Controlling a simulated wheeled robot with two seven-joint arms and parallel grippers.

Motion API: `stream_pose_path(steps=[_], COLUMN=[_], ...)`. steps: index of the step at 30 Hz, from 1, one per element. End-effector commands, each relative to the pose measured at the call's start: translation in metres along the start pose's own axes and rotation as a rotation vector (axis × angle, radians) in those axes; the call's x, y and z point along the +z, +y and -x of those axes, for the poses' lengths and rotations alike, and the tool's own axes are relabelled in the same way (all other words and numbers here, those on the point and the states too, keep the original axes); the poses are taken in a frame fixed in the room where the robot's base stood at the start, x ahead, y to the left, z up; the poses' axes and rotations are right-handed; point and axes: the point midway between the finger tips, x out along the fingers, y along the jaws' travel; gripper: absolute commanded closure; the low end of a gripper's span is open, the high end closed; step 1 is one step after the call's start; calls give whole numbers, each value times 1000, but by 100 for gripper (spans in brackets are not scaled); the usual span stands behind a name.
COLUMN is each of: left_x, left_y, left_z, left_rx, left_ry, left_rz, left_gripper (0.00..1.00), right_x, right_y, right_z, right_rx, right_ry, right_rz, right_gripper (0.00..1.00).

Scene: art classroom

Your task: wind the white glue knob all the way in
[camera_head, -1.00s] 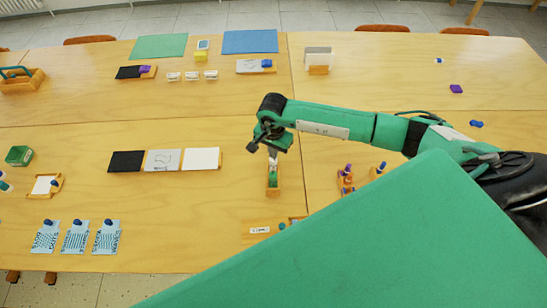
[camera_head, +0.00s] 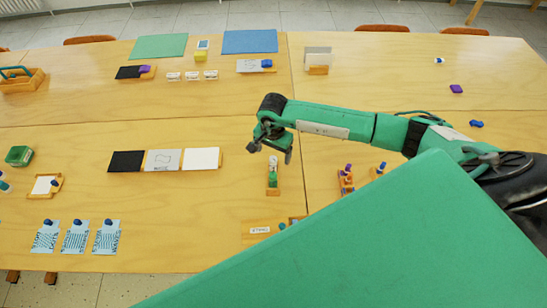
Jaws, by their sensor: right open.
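The white glue knob (camera_head: 273,161) sits on top of a green glue stick (camera_head: 273,179), which stands in a small orange wooden holder (camera_head: 273,192) near the middle of the table. My right gripper (camera_head: 270,150) is just above the knob, pointing down. Its fingers are spread apart and nothing shows between them. The knob looks clear of the fingers, but the exact gap is hard to tell. My left gripper does not show.
Black, grey and white panels (camera_head: 201,158) lie left of the holder. Orange holders with purple and blue pieces (camera_head: 346,179) stand to its right. A wooden block with a label (camera_head: 260,229) is in front. The table (camera_head: 215,210) is bare around the holder's left side.

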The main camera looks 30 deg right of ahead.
Motion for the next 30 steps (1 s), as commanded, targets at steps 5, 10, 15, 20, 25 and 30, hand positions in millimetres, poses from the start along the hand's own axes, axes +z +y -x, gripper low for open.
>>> stream_pose_path(steps=[5, 10, 15, 20, 25, 30], left_x=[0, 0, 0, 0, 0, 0], left_y=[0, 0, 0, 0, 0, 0], left_z=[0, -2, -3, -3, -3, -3], left_rx=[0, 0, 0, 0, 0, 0], left_ry=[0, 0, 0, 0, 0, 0], left_rz=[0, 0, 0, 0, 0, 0], left_gripper=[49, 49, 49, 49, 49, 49], right_x=[0, 0, 0, 0, 0, 0], right_y=[0, 0, 0, 0, 0, 0], right_z=[0, -1, 0, 0, 0, 0], right_rx=[0, 0, 0, 0, 0, 0], right_ry=[0, 0, 0, -1, 0, 0], right_rz=[-30, -202, -396, -549, -604, -602], right_gripper=[18, 18, 18, 18, 18, 18])
